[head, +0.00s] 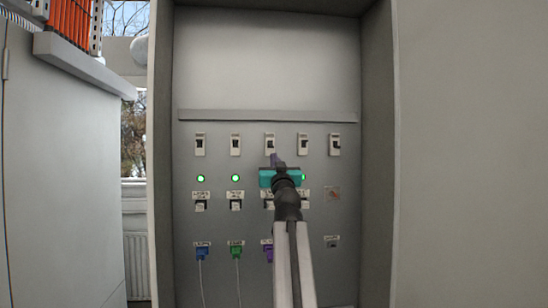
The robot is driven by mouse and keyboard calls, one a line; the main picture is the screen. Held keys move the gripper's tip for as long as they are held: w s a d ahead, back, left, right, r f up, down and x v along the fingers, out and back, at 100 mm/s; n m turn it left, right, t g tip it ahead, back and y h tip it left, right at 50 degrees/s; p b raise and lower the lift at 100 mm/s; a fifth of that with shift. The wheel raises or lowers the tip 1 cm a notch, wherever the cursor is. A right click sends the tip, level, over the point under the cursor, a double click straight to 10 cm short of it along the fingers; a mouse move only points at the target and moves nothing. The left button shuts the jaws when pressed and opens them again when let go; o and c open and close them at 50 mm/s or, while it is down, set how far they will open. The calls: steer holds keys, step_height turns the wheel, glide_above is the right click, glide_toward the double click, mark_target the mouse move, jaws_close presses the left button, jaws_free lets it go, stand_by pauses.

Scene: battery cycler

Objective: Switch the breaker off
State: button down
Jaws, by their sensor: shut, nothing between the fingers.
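A row of several white breakers with dark toggles runs across the upper part of the grey panel (345,180). My gripper (275,158) is shut and empty. Its tip is just below the middle breaker (269,142); I cannot tell whether it touches it. The left breaker (200,145), second breaker (235,145), fourth breaker (303,143) and right breaker (334,144) are in clear view. Green lights glow below the left, second and fourth breakers. My gripper hides the place below the middle one. The toggle positions are too small to tell.
Labelled sockets (200,201) sit below the lights. Blue (202,252), green (236,250) and purple (268,252) plugs with hanging cables are lower down. Side walls (378,150) of the cabinet frame the panel. A grey cabinet (60,170) stands at left.

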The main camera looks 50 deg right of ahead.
steer(key=shift+s+a+f+b, duration=0.15)
steer(key=shift+f+b, duration=0.35)
steer(key=shift+f, duration=0.8)
steer(key=shift+f, duration=0.1)
